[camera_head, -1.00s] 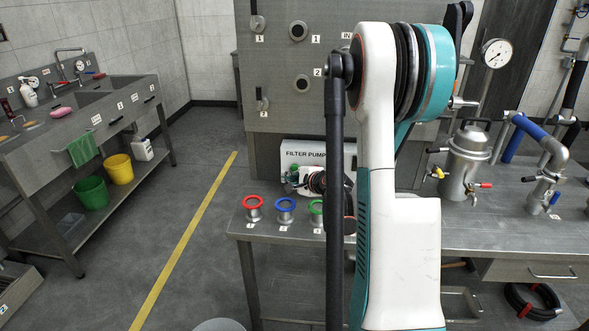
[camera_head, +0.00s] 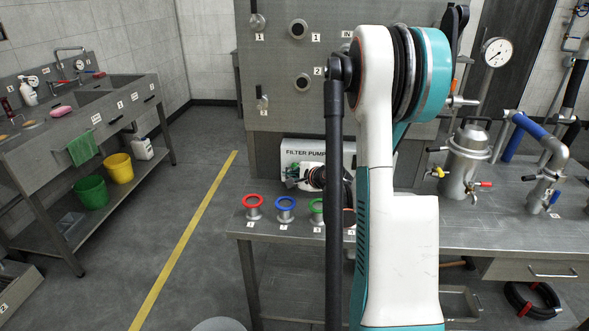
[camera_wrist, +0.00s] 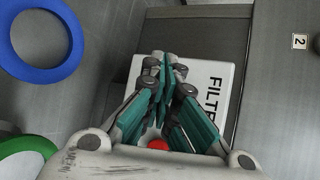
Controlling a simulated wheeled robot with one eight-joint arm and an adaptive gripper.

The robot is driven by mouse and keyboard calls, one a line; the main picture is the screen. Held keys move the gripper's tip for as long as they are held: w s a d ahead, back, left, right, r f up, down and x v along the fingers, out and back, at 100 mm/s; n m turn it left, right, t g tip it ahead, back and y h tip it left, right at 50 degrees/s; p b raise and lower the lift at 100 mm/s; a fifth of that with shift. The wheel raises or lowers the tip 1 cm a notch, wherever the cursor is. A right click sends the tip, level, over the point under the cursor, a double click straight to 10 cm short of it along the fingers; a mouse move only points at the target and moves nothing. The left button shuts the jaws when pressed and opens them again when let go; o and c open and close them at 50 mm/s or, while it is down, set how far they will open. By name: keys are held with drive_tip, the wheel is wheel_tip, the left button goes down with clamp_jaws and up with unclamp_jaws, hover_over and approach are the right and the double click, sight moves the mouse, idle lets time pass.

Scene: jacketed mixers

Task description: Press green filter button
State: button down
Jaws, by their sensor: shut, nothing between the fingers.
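My gripper (camera_head: 290,173) is shut and empty, above and behind the buttons, in front of the filter pump box (camera_head: 290,152). In the wrist view my fingertips (camera_wrist: 164,62) are together in front of the box's white labelled face (camera_wrist: 222,85), with the green ring off to the lower left. I cannot tell whether they touch the box.
The blue ring fills the upper left of the wrist view (camera_wrist: 14,45). A metal vessel (camera_head: 464,160) and pipes stand at the right.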

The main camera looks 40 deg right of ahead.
drive_tip(key=shift+w+d, duration=0.1)
idle(0.7)
drive_tip(key=shift+w+d, duration=0.2)
drive_tip(key=shift+w+d, duration=0.25)
drive_tip(key=shift+d, duration=0.1)
idle(0.9)
idle(0.3)
drive_tip(key=shift+s+a+b, duration=0.35)
drive_tip(key=shift+s+a, duration=0.2)
drive_tip(key=shift+a, duration=0.1)
drive_tip(key=shift+s+a+b, duration=0.45)
drive_tip(key=shift+s+a, duration=1.2)
drive_tip(key=shift+a, duration=0.3)
